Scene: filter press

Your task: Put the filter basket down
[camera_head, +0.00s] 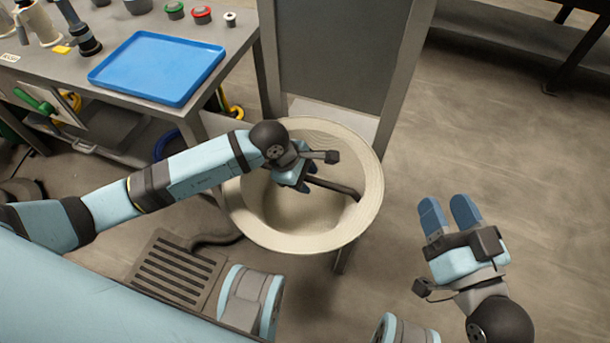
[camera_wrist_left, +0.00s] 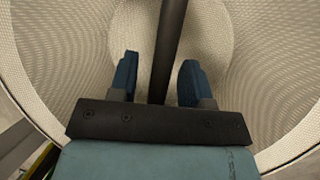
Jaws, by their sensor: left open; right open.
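The filter basket (camera_head: 365,165) is a wide, round, cream-coloured mesh bowl in the middle of the head view. A dark bar (camera_head: 335,187) crosses its inside. My left gripper (camera_head: 302,189) is over the inside of the basket, next to the bar. In the left wrist view, its blue fingers (camera_wrist_left: 157,80) are open, one on each side of the bar (camera_wrist_left: 168,45), with gaps visible. The mesh wall of the basket (camera_wrist_left: 265,65) surrounds them. My right gripper (camera_head: 450,212) is open and empty over the floor, right of the basket. What bears the basket is mostly hidden.
A grey panel in a metal frame (camera_head: 338,55) stands directly behind the basket. A grey bench at the upper left carries a blue tray (camera_head: 160,67) and several small items. A floor drain grate (camera_head: 175,268) lies at lower left. The floor at right is clear.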

